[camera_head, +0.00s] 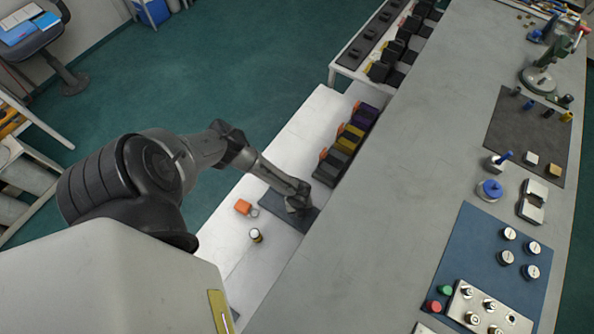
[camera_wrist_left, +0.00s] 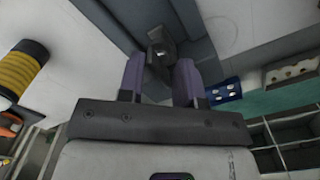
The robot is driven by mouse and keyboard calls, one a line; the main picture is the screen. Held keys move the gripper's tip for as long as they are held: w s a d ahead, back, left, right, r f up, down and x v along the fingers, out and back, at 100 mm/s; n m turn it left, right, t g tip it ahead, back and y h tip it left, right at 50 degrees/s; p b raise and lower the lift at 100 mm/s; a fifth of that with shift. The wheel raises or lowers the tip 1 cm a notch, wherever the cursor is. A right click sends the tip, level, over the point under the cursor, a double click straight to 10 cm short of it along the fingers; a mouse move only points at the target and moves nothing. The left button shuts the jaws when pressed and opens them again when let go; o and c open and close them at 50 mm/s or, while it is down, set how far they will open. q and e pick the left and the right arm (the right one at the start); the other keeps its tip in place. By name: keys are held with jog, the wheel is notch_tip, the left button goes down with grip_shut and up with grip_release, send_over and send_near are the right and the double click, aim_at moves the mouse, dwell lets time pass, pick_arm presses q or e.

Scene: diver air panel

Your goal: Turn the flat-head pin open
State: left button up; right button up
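My left arm comes in from the left in the head view, and its gripper (camera_head: 298,207) is low over a dark mat (camera_head: 275,205) on the white bench. In the left wrist view the two purple-grey fingers (camera_wrist_left: 160,72) stand apart. The arm hides this spot in the head view. My right gripper is not in view.
Dark, yellow and purple blocks (camera_head: 350,138) line the grey counter's edge. The counter (camera_head: 400,170) is clear in its middle. A blue mat (camera_head: 470,240) holds several knobs.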

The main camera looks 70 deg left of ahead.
pick_arm(q)
notch_tip(320, 180, up, 14)
jog(key=m+p, duration=0.2)
jog(key=m, duration=0.2)
jog(key=shift+s+a+f+m, duration=0.25)
jog(key=shift+m, duration=0.05)
dwell(0.4)
